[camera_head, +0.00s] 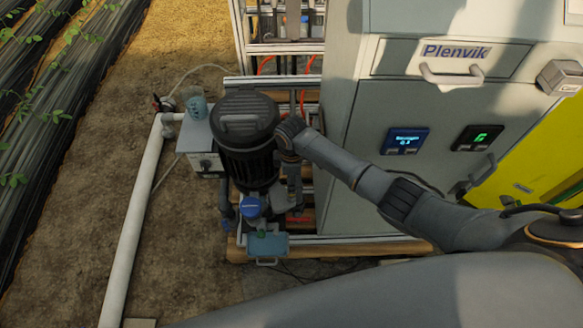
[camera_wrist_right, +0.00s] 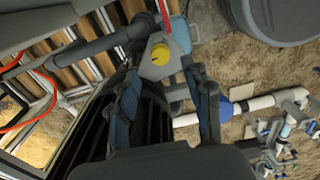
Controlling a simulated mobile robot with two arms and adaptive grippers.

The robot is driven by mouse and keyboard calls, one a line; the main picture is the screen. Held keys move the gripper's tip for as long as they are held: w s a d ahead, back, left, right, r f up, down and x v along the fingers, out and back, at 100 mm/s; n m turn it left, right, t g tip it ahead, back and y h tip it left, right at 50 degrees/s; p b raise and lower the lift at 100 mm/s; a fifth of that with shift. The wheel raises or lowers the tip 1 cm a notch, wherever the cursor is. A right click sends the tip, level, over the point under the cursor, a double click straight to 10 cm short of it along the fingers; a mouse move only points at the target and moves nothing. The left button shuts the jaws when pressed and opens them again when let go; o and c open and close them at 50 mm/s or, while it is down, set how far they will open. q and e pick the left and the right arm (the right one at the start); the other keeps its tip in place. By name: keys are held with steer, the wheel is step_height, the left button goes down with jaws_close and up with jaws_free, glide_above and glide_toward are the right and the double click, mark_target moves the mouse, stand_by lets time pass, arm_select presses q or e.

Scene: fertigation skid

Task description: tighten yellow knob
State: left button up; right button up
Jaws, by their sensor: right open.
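The yellow knob (camera_wrist_right: 160,54) shows in the right wrist view as a round yellow piece on a pale grey angular plate (camera_wrist_right: 163,70). My right gripper (camera_wrist_right: 165,84) is open, with its two fingers apart. The knob appears just past the fingertips, roughly midway between them, and I see no contact. In the head view my right arm comes in from the right and its gripper (camera_head: 292,195) hangs down beside the black motor (camera_head: 248,145). The knob cannot be made out in the head view. My left gripper is in neither view.
A grey cabinet (camera_head: 365,185) stands close on the right of the motor. A blue cap (camera_head: 250,207) and a light blue box (camera_head: 268,244) sit below the motor. A white pipe (camera_head: 138,215) runs along the left, with bare soil around it.

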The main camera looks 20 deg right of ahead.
step_height(320, 180, up, 6)
steer(key=shift+r, duration=0.25)
stand_by(0.5)
